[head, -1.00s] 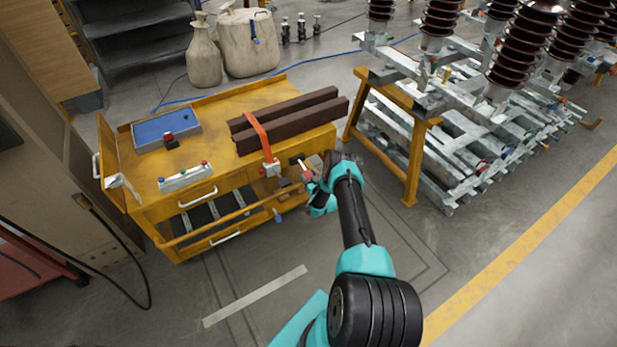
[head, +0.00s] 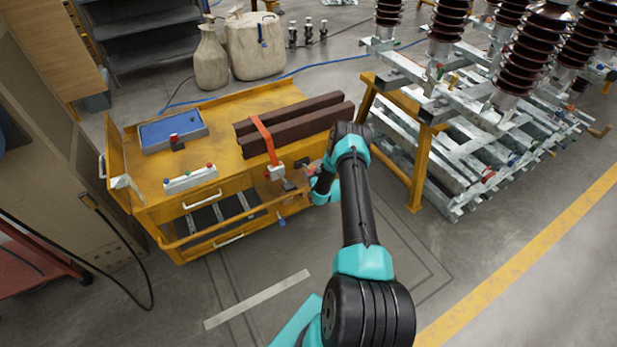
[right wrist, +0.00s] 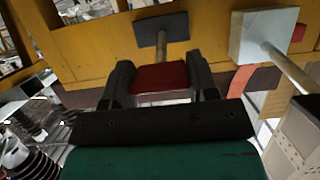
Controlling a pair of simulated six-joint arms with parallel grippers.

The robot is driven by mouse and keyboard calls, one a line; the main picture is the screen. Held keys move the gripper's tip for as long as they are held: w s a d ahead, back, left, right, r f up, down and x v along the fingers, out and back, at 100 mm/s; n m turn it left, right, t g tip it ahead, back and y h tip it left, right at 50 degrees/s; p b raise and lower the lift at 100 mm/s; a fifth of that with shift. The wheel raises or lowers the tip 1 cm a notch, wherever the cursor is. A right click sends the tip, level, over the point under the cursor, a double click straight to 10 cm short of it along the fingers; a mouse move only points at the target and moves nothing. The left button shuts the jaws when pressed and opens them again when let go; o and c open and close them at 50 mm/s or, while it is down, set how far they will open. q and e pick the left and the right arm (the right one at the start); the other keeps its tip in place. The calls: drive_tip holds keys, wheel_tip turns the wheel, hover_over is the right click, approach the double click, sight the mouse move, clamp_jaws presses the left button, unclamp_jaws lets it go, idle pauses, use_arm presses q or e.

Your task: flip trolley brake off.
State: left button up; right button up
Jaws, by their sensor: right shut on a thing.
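The yellow trolley (head: 226,101) stands left of centre in the head view. In the right wrist view, a lever with a red grip (right wrist: 161,77) and a pale shaft stands out from a dark grey plate (right wrist: 153,30) on the trolley's yellow side. My right gripper (right wrist: 160,84) is shut on this red grip, with one black finger on each side. In the head view my right gripper (head: 314,178) is at the trolley's right front corner, and the lever is mostly hidden there. My left gripper is not in view.
A white box (head: 275,171) with an orange strap (head: 264,139) sits beside the lever on the trolley. Dark beams (head: 293,125) and a blue tray (head: 172,131) lie on top. A yellow-legged steel rack (head: 419,165) stands close right of my arm. The floor in front is clear.

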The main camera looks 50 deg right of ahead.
drive_tip(key=shift+w+r, duration=0.1)
drive_tip(key=shift+r, duration=0.05)
drive_tip(key=o, duration=1.3)
drive_tip(key=v, duration=1.7)
drive_tip(key=shift+s+a, duration=0.15)
drive_tip(key=shift+s, duration=0.1)
